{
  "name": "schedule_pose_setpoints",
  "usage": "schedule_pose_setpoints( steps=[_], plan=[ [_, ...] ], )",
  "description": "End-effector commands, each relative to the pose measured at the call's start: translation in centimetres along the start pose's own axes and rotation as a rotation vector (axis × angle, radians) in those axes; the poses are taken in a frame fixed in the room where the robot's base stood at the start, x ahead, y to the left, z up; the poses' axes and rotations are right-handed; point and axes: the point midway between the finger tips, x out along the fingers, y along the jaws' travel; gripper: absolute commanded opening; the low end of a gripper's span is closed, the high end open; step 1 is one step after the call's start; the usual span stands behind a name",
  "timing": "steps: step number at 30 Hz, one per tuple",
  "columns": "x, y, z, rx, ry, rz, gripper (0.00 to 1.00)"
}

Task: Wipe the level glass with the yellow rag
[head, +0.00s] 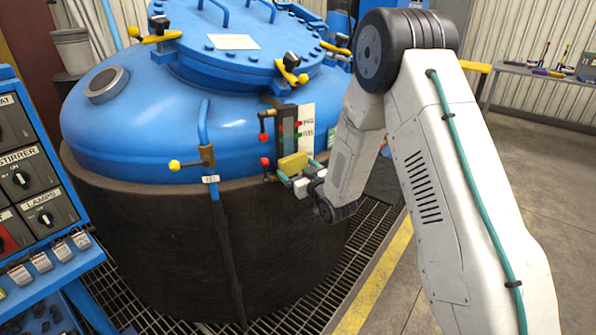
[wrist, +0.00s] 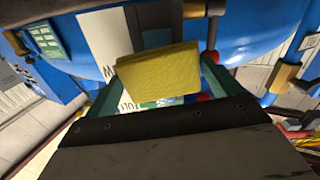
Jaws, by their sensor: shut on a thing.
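The yellow rag (head: 293,164) is a folded pad held in my gripper (head: 294,180), which is shut on it. In the wrist view the rag (wrist: 158,72) fills the middle, between the fingers of my gripper (wrist: 160,95). The level glass (head: 288,130) is a dark upright strip on the blue vessel, beside a white scale plate (head: 307,128). The rag is at the lower end of the glass and covers that part. I cannot tell whether it touches the glass. In the wrist view, part of the glass shows behind the rag.
Red-knobbed valves (head: 265,137) stick out beside the glass. A yellow-knobbed valve (head: 190,162) is to the left. A control panel (head: 35,180) stands at the left edge. Open floor (head: 560,200) lies at right.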

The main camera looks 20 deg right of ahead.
Motion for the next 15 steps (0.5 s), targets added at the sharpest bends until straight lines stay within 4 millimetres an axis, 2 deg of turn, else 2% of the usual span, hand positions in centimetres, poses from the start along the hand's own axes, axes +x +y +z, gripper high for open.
schedule_pose_setpoints(
  steps=[15],
  plan=[
    [0.61,-0.01,0.01,0.000,0.000,0.000,0.64]
  ],
)
